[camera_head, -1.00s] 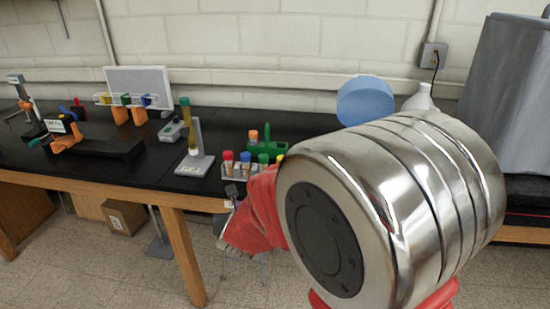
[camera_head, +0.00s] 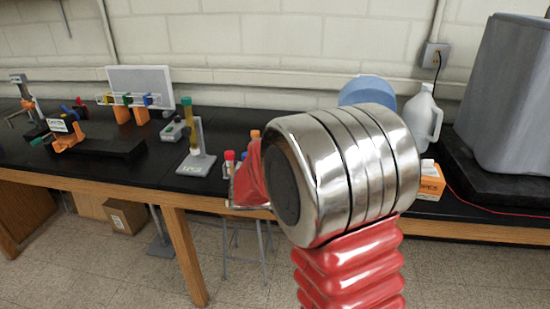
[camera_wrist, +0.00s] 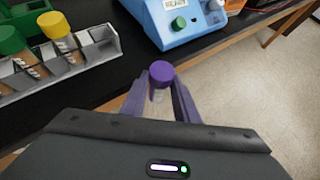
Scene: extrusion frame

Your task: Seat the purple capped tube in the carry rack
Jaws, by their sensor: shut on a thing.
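The purple capped tube (camera_wrist: 160,72) is in my gripper (camera_wrist: 161,94), seen in the wrist view. The two purple-grey fingers are shut on it from both sides, just below the cap. Its clear body runs down between the fingers and is mostly hidden. The held tube is near the table's front edge, right of a light grey rack (camera_wrist: 112,45). In the head view my arm hides the tube, the gripper and most of the racks. I cannot tell which rack is the carry rack.
A blue-white device (camera_wrist: 188,22) stands beyond the tube in the wrist view. In the head view, a stand with a tall tube (camera_head: 196,150) is left of the racks. A white jug (camera_head: 422,115) and orange box (camera_head: 431,182) are at right.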

